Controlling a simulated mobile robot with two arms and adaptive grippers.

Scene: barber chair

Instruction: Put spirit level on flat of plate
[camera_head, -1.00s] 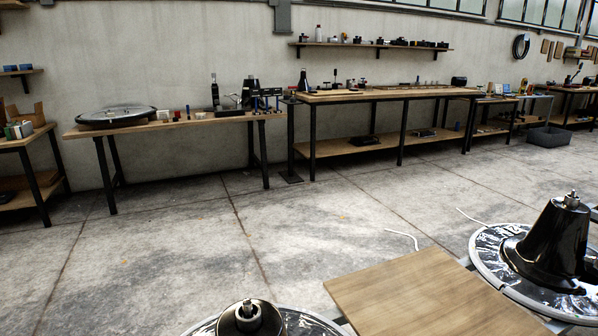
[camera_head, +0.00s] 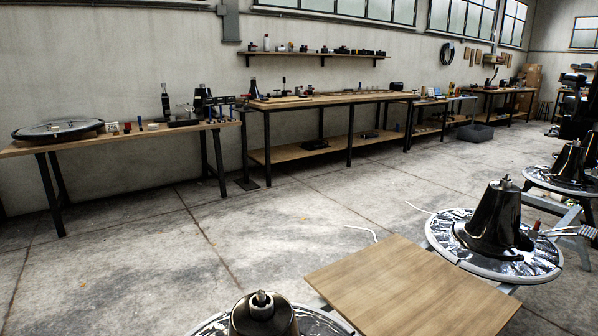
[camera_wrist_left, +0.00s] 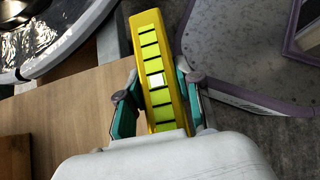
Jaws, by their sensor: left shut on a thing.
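My left gripper (camera_wrist_left: 158,97) is shut on a yellow spirit level (camera_wrist_left: 152,60) with green and black bands along its face. The level points up and away between the two teal finger pads. Round base plates with dark shiny cones stand in the head view: one plate (camera_head: 455,258) at right, one (camera_head: 320,322) at the bottom edge and one (camera_head: 536,180) at far right. Part of a round plate's rim (camera_wrist_left: 72,52) shows at upper left in the wrist view. I cannot tell which plate is meant.
A bare wooden board (camera_head: 405,285) lies between the two nearer plates. Workbenches (camera_head: 335,98) with tools line the back wall, with a large round disc (camera_head: 58,129) at left. A dark bin (camera_head: 475,132) stands on the floor. Open concrete floor (camera_head: 270,225) fills the middle.

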